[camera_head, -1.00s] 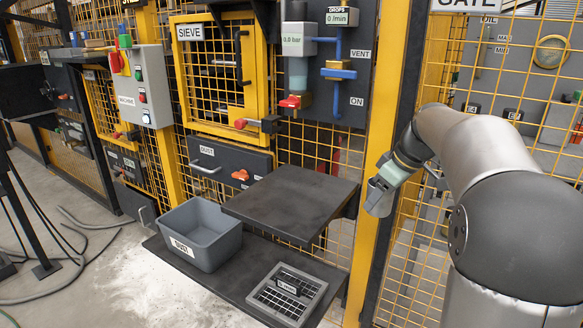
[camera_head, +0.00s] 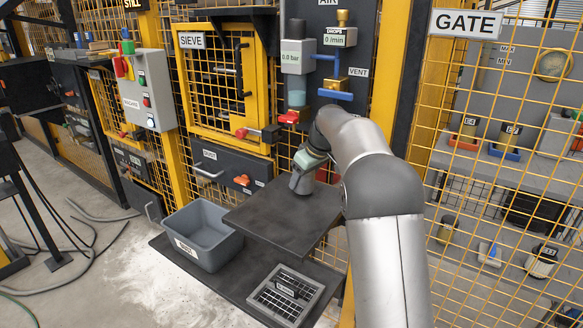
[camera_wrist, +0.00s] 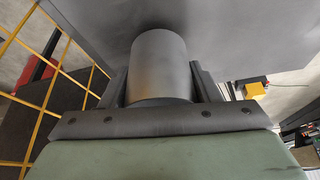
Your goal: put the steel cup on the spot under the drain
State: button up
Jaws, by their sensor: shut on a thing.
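In the wrist view the steel cup (camera_wrist: 160,62), a plain grey cylinder, stands between the two fingers of my gripper (camera_wrist: 161,88), which is shut on it. In the head view my gripper (camera_head: 300,184) points down over the back right part of the dark upper shelf (camera_head: 270,220). The cup is hard to tell from the fingers there, and I cannot tell whether it touches the shelf. The drain, with a red knob (camera_head: 289,117), is under the clear bowl (camera_head: 297,92) on the panel, above and behind my gripper. No marked spot is distinguishable on the shelf.
A grey bin (camera_head: 201,240) and a grated tray (camera_head: 286,295) sit on the lower shelf. The sieve door's latch (camera_head: 257,134) and the dust drawer (camera_head: 222,168) are left of my gripper. Yellow mesh fencing is on the right. The upper shelf's front looks clear.

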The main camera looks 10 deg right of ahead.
jog(key=shift+w+a+r, duration=0.1)
jog(key=shift+w+a, duration=0.15)
jog(key=shift+w, duration=0.05)
jog(key=shift+w+a+r+p, duration=0.15)
jog(key=shift+w+a+p, duration=0.6)
jog(key=shift+w+p, duration=0.45)
jog(key=shift+w+a+f+b, duration=0.15)
jog(key=shift+f+b, duration=0.3)
jog(key=shift+f, duration=0.25)
jog(key=shift+r, duration=0.15)
jog(key=shift+f, duration=0.25)
jog(key=o, duration=1)
jog(key=shift+r, duration=0.1)
